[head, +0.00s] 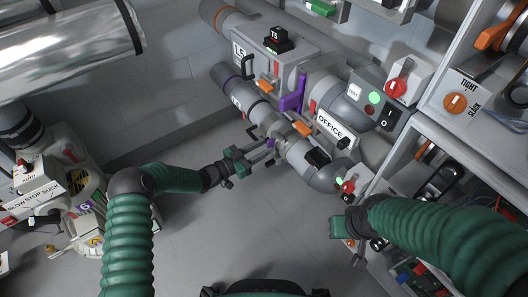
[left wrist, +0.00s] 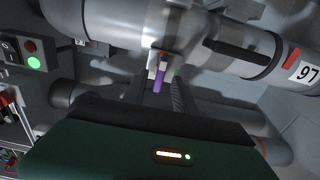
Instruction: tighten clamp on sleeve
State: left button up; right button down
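The lower grey pipe (head: 237,92) carries a joint sleeve (head: 268,127) near its middle. A small purple clamp lever (head: 270,144) hangs below the sleeve. My left gripper (head: 262,152) is at this lever. In the left wrist view the purple lever (left wrist: 160,78) shows between the tips of the left gripper (left wrist: 162,92), with a gap between the dark fingers. I cannot tell whether they touch it. A larger purple lever (head: 293,95) stands on the upper pipe line. My right gripper (head: 337,228) is by the lower right unit; its fingers are not clear.
A pipe elbow (head: 322,172) and an OFFICE label (head: 330,128) lie right of the sleeve. A switch box (head: 388,117) with a green light and a TIGHT/SLACK dial (head: 455,103) are at the right. A cluttered shelf stands lower right. The floor (head: 200,240) is open.

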pick_arm(q)
jog(key=shift+w+d, duration=0.2)
jog(key=shift+d, duration=0.15)
grip_shut()
jog(key=shift+m, duration=0.3)
jog(key=shift+s+d+f+m+p, duration=0.1)
jog(key=shift+f+m+p, duration=0.1)
jog(key=shift+m, duration=2.65)
jog(key=shift+s+f+m+p, duration=0.1)
jog(key=shift+m+p, duration=0.15)
jog(key=shift+m, duration=2.65)
jog(key=shift+s+d+f+m+p, duration=0.1)
jog(key=shift+m+p, duration=0.1)
jog(key=shift+m, duration=2.65)
